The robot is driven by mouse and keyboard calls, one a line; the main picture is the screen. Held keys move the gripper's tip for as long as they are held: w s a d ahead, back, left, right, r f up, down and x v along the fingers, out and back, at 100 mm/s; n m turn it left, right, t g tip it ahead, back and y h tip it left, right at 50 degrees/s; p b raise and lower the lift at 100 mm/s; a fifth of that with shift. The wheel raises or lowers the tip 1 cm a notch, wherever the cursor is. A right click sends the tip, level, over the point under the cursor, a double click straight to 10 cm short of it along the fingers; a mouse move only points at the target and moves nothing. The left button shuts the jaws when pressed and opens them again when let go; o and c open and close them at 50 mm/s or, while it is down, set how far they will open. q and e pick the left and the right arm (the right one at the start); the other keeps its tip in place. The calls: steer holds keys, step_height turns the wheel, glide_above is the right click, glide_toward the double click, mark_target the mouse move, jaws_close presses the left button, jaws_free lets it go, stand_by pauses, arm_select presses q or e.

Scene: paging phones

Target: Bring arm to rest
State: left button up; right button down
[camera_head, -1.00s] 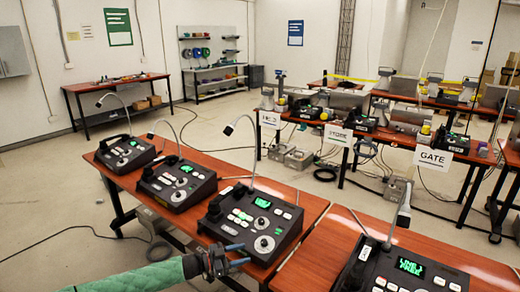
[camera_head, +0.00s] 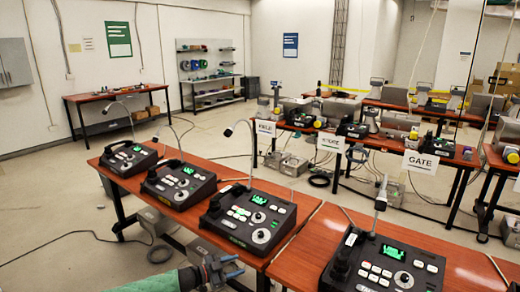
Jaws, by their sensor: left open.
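My left gripper (camera_head: 236,265) is at the bottom of the head view, at the end of an arm in a green sleeve. It is open and empty, its blue-grey fingers pointing right. It is in front of the near edge of the red-brown table, below the third black paging console (camera_head: 247,217). Part of my left arm is cut off by the bottom edge. My right gripper is not in view.
Two more consoles, a left one (camera_head: 128,158) and a second one (camera_head: 178,184), stand in the row. Another console (camera_head: 385,262) is on the right table. A GATE sign (camera_head: 421,162) hangs behind. Floor at the lower left is mostly clear, with a cable.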

arm_select(q)
steer(key=w+a+r+n+t+y, duration=0.3)
steer(key=w+a+r+t+y, duration=0.3)
steer(key=w+y, duration=0.45)
steer(key=s+a+f+n+g+y, duration=0.2)
steer(key=s+f+n+g, duration=0.25)
steer(key=s+f, duration=1.05)
steer(key=s+a+f+n+g+y, duration=0.2)
steer(key=s+f+n+g, duration=0.25)
steer(key=s+f, duration=1.15)
steer(key=s+f+g, duration=0.1)
steer(key=s+f, duration=0.4)
steer(key=s, duration=0.6)
steer(key=s+d+f+n+g, duration=0.1)
steer(key=s+f, duration=0.4)
steer(key=s, duration=0.7)
steer(key=s+d+f+n+g, duration=0.1)
steer(key=s+f, duration=0.5)
steer(key=s, duration=0.5)
steer(key=shift+s+g+h, duration=0.35)
steer(key=shift+s+g, duration=0.05)
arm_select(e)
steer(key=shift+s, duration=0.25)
